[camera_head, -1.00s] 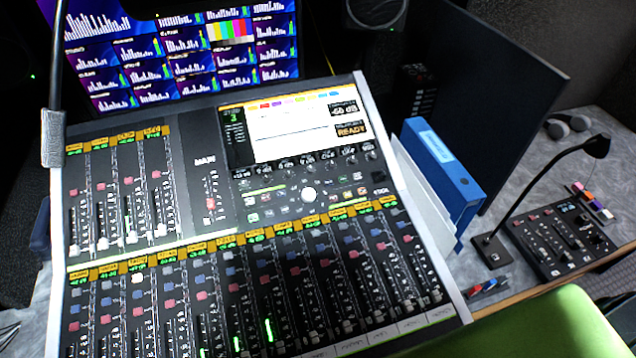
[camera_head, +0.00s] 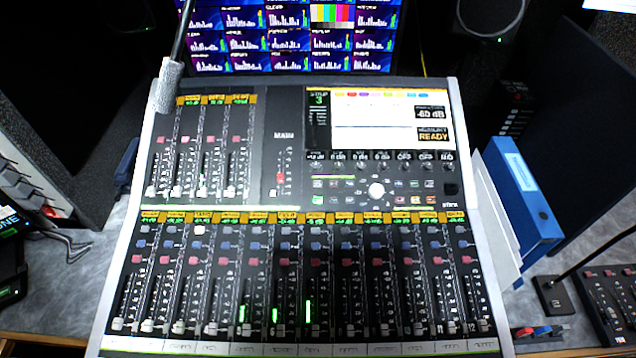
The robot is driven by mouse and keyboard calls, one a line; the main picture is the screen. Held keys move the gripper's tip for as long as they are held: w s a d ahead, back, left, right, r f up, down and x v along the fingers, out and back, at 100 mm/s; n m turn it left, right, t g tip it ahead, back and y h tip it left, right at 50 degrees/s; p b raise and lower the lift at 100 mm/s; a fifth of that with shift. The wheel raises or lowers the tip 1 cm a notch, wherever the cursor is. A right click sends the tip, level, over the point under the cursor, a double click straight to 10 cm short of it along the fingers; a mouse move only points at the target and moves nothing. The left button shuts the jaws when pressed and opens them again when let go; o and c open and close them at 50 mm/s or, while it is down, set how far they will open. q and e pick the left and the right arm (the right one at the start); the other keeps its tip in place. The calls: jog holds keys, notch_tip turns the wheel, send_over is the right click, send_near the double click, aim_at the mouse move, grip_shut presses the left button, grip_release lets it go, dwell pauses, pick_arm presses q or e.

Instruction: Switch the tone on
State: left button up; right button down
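The mixing console (camera_head: 290,190) fills the middle of the head view, with rows of faders, red and blue buttons and a lit screen (camera_head: 372,120) reading "-60 dB" and "READY". A knob and small-button area (camera_head: 376,190) lies below the screen. No control readable as the tone switch shows on the console. Neither gripper is in view.
Monitors with bar graphs (camera_head: 290,35) stand behind. A blue binder (camera_head: 522,200) and a gooseneck lamp base (camera_head: 553,295) are at the right. Pens (camera_head: 540,330) lie front right. Grey desk shows left of the console.

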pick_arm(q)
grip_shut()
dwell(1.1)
